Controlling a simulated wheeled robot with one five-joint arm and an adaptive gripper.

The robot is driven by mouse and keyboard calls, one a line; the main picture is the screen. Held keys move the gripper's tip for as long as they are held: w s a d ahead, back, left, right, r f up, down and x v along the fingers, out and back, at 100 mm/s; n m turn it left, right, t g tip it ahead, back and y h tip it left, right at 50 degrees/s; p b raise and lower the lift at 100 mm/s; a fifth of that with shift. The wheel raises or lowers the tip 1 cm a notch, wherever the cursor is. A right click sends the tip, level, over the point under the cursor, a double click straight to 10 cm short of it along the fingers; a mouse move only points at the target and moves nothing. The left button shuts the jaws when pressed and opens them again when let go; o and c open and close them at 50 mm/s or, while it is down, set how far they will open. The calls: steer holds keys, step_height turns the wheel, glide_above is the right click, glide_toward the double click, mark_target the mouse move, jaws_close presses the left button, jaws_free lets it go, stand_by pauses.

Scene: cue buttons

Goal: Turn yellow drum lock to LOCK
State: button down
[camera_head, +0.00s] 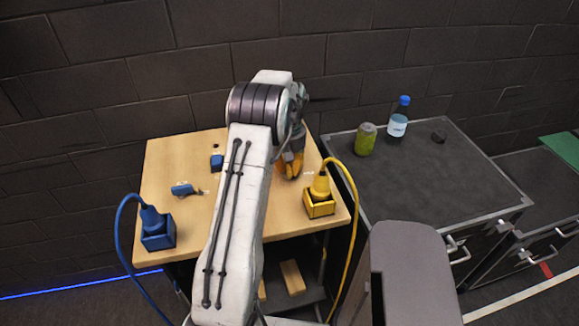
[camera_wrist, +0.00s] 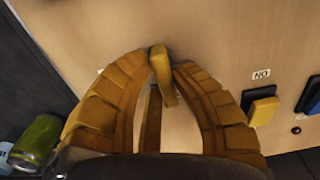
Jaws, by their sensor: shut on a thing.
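The yellow drum lock's handle (camera_wrist: 165,84) shows in the wrist view as a short yellow bar between my gripper's fingertips (camera_wrist: 161,62). The fingers touch it from both sides and are shut on it. Its base and most of its markings are hidden behind the fingers; no LOCK lettering can be read. In the head view my gripper (camera_head: 290,169) is down at the right part of the wooden panel (camera_head: 172,150), partly hidden by my arm. The lock itself cannot be made out there.
A yellow button (camera_wrist: 262,108) sits under a "NO" label. A blue lever (camera_head: 183,190), blue plug box (camera_head: 158,236) and yellow plug box (camera_head: 319,205) with a cable are on the panel. A green can (camera_head: 365,140) and bottle (camera_head: 398,122) stand on the dark cabinet at right.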

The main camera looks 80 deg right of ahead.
steer(key=shift+m, duration=0.3)
steer(key=m, duration=0.1)
steer(key=m+b, duration=0.1)
steer(key=m, duration=0.1)
steer(key=shift+s+a+f+m, duration=0.1)
steer(key=shift+s+m, duration=0.1)
steer(key=shift+m, duration=0.1)
steer(key=m+b, duration=0.1)
steer(key=m, duration=0.3)
steer(key=shift+s+a+m, duration=0.1)
steer(key=shift+a+m, duration=0.05)
steer(key=shift+m, duration=0.15)
steer(key=m, duration=0.4)
steer(key=shift+a+b, duration=0.15)
steer(key=shift+b, duration=0.25)
steer(key=shift+a+m, duration=0.2)
steer(key=shift+m, duration=2.3)
steer(key=c, duration=1.1)
jaws_free()
steer(key=shift+o, duration=0.2)
